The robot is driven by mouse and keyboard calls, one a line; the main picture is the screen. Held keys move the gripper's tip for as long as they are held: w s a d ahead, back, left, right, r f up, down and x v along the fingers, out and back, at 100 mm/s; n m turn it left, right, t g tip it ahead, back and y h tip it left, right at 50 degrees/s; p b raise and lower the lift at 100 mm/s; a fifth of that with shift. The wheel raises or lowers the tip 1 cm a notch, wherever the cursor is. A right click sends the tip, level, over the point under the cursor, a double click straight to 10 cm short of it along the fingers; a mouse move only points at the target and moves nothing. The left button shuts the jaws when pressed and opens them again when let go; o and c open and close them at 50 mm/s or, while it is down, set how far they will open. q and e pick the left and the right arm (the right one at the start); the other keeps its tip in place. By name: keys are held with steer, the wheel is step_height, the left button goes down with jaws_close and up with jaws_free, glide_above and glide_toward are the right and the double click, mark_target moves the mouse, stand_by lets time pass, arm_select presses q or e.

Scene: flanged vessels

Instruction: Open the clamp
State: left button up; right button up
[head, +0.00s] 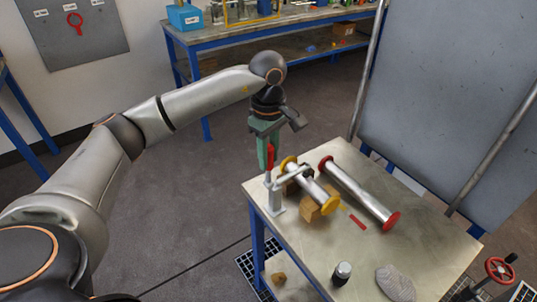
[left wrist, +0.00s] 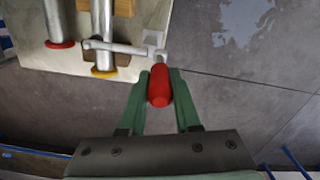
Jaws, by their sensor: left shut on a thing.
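The clamp (head: 277,196) is a grey metal toggle clamp standing at the near left edge of the metal table, with an upright red handle (head: 270,157). Its grey arm (left wrist: 112,46) reaches across the yellow-flanged vessel (head: 313,187), which rests on wooden blocks. My left gripper (head: 269,150) has green fingers and points down at the handle. In the left wrist view the red handle (left wrist: 159,86) sits between the fingertips, and the gripper is shut on it. My right gripper is not in view.
A red-flanged vessel (head: 358,193) lies beside the yellow one on the table (head: 320,240). A grey panel (head: 440,100) stands behind. Open floor lies left of the table.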

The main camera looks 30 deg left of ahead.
arm_select(q)
jaws_close()
stand_by(0.9)
